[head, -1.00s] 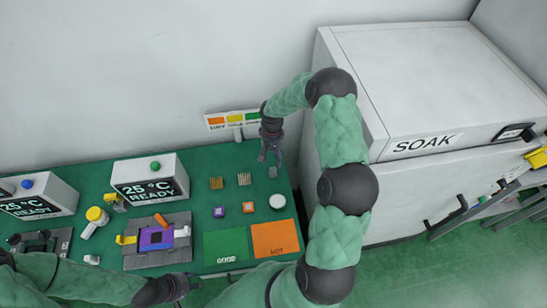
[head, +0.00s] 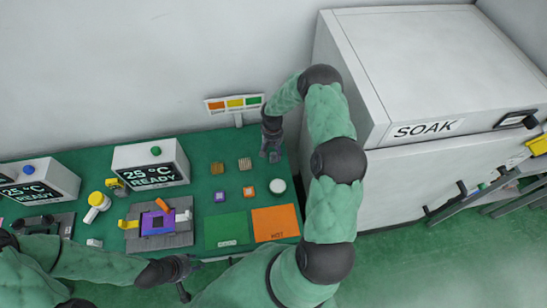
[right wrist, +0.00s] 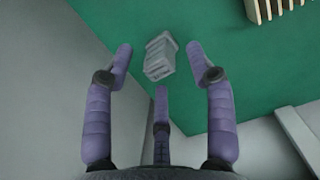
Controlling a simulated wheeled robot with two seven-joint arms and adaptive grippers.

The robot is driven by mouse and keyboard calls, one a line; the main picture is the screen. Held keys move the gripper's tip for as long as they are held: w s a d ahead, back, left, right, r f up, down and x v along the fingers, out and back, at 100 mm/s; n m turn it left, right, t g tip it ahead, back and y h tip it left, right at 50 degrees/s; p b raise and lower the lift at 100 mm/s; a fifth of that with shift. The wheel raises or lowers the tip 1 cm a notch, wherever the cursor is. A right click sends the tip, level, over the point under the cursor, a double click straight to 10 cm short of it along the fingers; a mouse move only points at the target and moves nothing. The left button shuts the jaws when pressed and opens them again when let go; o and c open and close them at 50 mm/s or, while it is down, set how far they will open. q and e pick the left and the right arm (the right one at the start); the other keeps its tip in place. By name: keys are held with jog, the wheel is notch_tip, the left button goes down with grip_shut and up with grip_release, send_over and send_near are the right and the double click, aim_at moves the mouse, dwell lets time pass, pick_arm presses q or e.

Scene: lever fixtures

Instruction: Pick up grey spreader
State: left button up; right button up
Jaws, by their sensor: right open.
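The grey spreader (right wrist: 160,57) is a small ribbed grey block on the green table, in the upper middle of the right wrist view. My right gripper (head: 271,155) is open above the table's back right part. In the right wrist view its purple fingers stand apart on both sides of the spreader and below it, with no clear contact. In the head view the gripper hides most or all of the spreader. My left gripper (head: 182,276) is at the table's front edge, its fingers spread and empty.
Brown finned blocks (head: 217,168), a purple block (head: 220,196), an orange block (head: 249,191) and a white round container (head: 278,186) lie left of and in front of my right gripper. The white SOAK cabinet (head: 440,75) stands close on the right. A colour-label sign (head: 235,104) stands behind.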

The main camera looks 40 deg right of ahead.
jog(key=shift+s+f, duration=0.15)
jog(key=shift+f, duration=0.8)
jog(key=shift+a, duration=0.1)
grip_shut()
jog(key=shift+r, duration=0.1)
